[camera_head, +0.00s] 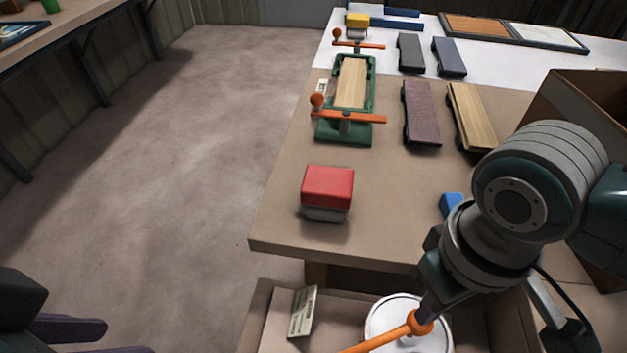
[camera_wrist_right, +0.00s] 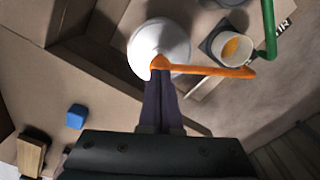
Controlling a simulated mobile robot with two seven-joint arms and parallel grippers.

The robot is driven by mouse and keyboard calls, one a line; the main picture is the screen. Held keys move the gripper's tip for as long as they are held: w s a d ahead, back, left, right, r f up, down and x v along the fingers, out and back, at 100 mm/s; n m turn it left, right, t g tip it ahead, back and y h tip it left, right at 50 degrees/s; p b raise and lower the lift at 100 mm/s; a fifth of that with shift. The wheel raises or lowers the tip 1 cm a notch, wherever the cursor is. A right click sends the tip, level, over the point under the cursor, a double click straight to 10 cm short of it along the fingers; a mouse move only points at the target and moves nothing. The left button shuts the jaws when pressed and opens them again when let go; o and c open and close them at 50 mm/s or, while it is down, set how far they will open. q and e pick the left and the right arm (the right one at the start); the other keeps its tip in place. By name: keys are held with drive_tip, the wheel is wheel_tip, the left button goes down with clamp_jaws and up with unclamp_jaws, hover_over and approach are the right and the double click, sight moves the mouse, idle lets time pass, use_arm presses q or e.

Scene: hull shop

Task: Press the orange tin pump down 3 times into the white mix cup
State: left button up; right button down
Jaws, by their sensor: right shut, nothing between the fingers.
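The orange pump (camera_head: 420,323) stands on a white tin (camera_head: 380,315) at the bottom of the head view. My right gripper (camera_head: 428,302) is shut and empty, fingertips at the top of the pump head; whether they touch is hard to tell. In the right wrist view the pump's orange spout (camera_wrist_right: 205,70) runs right from the head over the white tin (camera_wrist_right: 150,40). The white mix cup (camera_wrist_right: 250,48), with orange stuff inside, stands beside the spout's end on a dark square. The cup is outside the head view. My left gripper (camera_head: 100,338) is open and empty at bottom left.
A green spout (camera_wrist_right: 269,28) reaches in near the cup. A cardboard box (camera_head: 258,318) surrounds the tin. On the bench stand a red-topped block (camera_head: 328,188), a green clamp frame (camera_head: 345,132), sanding blocks (camera_head: 421,115) and a blue block (camera_head: 451,202).

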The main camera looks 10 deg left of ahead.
drive_tip(key=shift+f+b, duration=0.85)
drive_tip(key=shift+f, duration=0.5)
drive_tip(key=shift+r, duration=0.1)
drive_tip(key=shift+r+p, duration=1.4)
drive_tip(key=shift+p, duration=0.2)
wheel_tip(320, 180, up, 6)
drive_tip(key=p, duration=0.6)
drive_tip(key=shift+p, duration=0.4)
